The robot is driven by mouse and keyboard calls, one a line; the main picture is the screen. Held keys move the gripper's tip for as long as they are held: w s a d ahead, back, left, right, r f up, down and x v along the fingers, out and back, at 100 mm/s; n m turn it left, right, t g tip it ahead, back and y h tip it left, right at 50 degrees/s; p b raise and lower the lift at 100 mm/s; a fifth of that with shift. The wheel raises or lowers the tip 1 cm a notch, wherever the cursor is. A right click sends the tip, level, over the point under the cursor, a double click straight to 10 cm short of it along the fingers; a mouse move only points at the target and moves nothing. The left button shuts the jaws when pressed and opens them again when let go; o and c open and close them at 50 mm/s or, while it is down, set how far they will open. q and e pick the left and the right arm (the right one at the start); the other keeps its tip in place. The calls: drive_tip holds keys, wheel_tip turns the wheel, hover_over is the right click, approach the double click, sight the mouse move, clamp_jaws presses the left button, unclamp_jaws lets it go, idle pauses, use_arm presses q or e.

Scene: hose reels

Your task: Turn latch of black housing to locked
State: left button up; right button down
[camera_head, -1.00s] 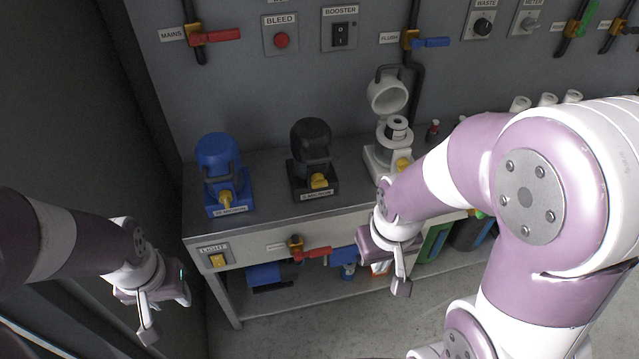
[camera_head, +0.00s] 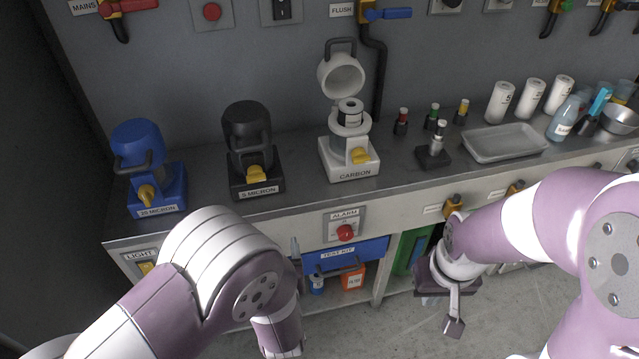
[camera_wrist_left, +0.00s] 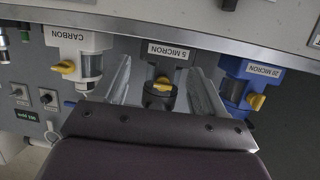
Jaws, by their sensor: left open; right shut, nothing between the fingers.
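The black housing (camera_head: 248,130), labelled 5 MICRON, stands upright on the counter with its lid down. Its yellow latch (camera_head: 255,174) sits low on the front and lies roughly sideways. In the left wrist view the housing (camera_wrist_left: 160,100) and latch (camera_wrist_left: 162,83) appear upside down between the finger lines. My left gripper (camera_wrist_left: 160,85) is open and empty, pointing toward the housing from some distance; its forearm mostly hides it in the head view. My right gripper (camera_head: 453,318) is shut and empty, low in front of the counter at the right.
An alarm panel (camera_head: 344,226) with a red knob is on the counter front. A tray (camera_head: 505,143) and bottles stand farther right.

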sight(257, 180)
use_arm(q)
wheel_tip(257, 180, up, 6)
drive_tip(key=w+a+n+t+y, duration=0.1)
drive_tip(key=w+a+t+y, duration=0.1)
drive_tip(key=t, duration=0.1)
drive_tip(key=b+x, duration=0.1)
drive_tip(key=x, duration=1)
drive_tip(key=shift+w+r, duration=0.1)
drive_tip(key=shift+w, duration=0.25)
drive_tip(key=c, duration=1.1)
